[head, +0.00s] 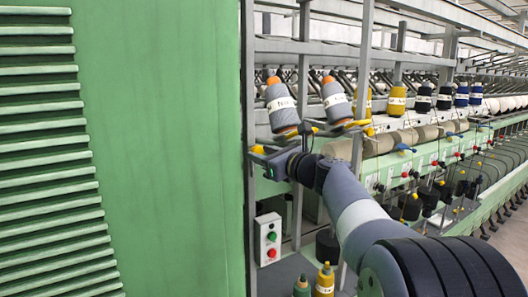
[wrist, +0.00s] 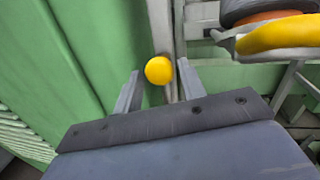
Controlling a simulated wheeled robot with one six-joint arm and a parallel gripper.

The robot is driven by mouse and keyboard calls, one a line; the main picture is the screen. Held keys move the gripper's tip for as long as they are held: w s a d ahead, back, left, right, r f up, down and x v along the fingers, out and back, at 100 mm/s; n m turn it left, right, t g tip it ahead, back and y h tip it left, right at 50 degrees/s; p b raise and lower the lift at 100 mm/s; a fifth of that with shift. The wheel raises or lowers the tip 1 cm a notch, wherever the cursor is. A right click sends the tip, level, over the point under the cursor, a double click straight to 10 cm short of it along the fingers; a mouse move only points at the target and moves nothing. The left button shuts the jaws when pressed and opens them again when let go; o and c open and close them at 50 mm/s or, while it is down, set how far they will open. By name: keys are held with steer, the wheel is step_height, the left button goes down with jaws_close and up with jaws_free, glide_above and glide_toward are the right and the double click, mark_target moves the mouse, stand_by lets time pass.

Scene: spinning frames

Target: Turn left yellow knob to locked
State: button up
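The left yellow knob (head: 257,149) is a small round ball beside the green panel's right edge in the head view. In the wrist view the yellow knob (wrist: 158,70) appears in the gap between my fingertips, with space on both sides. My gripper (head: 264,156) is open, with its two fingers spread around the knob's place in the wrist view (wrist: 159,76). I cannot tell how deep the knob sits between the fingers, and no contact shows. The knob's locked or unlocked marking is not visible.
A large green panel (head: 165,150) stands close on the left. Two grey bobbins (head: 280,106) hang just above my gripper. A switch box (head: 268,240) with green and red buttons is below. A grey upright (head: 304,70) stands behind my arm. More yellow parts (head: 356,123) lie to the right.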

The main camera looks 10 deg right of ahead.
steer(key=shift+c, duration=0.2)
steer(key=c, duration=0.7)
steer(key=shift+o, duration=0.2)
steer(key=n+b, duration=0.1)
steer(key=n, duration=0.3)
steer(key=n+h+b, duration=0.1)
steer(key=n+b, duration=0.1)
steer(key=n, duration=0.2)
steer(key=n+g+h+b, duration=0.1)
steer(key=n, duration=0.3)
steer(key=shift+a+b, duration=0.25)
steer(key=shift+b, duration=0.05)
steer(key=shift+n+h+b, duration=0.8)
steer(key=shift+n, duration=1.2)
